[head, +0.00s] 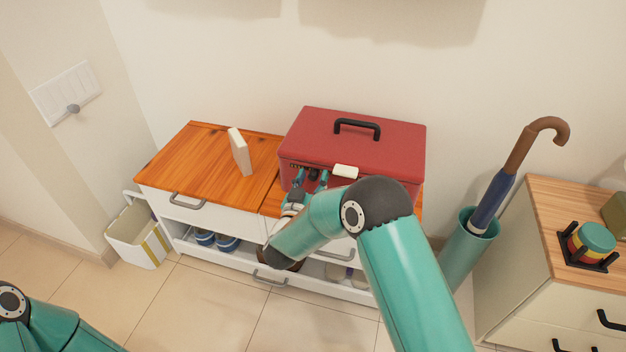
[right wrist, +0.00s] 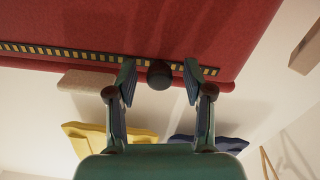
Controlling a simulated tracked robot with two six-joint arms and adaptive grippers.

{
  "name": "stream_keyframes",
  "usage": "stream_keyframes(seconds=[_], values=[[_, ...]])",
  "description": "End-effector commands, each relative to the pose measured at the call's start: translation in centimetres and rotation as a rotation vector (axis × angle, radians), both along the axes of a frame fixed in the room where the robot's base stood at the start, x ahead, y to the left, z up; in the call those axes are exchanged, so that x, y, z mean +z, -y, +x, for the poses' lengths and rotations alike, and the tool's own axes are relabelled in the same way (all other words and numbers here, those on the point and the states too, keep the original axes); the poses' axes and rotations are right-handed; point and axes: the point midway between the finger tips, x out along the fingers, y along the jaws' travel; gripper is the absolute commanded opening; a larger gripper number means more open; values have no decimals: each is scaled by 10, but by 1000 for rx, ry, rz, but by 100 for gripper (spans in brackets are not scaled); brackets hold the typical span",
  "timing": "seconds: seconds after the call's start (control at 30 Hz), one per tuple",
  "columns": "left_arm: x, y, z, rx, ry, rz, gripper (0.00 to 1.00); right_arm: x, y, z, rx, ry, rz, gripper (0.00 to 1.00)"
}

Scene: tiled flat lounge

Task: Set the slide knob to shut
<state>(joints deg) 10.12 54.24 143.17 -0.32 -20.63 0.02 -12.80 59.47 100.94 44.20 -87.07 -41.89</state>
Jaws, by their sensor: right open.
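The red box (head: 350,130) with a black top handle stands on the wooden cabinet top. In the right wrist view, its red face (right wrist: 130,25) carries a yellow-and-black striped strip (right wrist: 60,50). A round dark knob (right wrist: 159,75) sits on this strip, close to its right end in that view. My right gripper (right wrist: 160,80) is open, with one finger on each side of the knob and a visible gap to both. In the head view my right gripper (head: 312,183) is at the box's front, and the knob is hard to make out. My left gripper is out of view.
A pale block (head: 346,171) is on the box front beside my right gripper. A cream upright block (head: 240,151) stands on the cabinet top (head: 185,155). An umbrella (head: 500,185) in a teal stand (head: 466,250) is to the right. A white bin (head: 137,236) is at left.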

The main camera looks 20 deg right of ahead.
Motion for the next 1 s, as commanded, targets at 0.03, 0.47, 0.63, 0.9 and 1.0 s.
stream_keyframes(seconds=[0.03,0.47,0.63,0.9,1.0], values=[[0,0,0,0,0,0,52,0,1,1,-1,0,0,52],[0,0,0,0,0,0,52,0,1,1,-1,0,0,20],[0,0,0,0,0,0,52,0,2,1,-1,1,1,0],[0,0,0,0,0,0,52,0,2,1,0,0,0,0],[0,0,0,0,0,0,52,0,1,0,4,-1,0,0]])
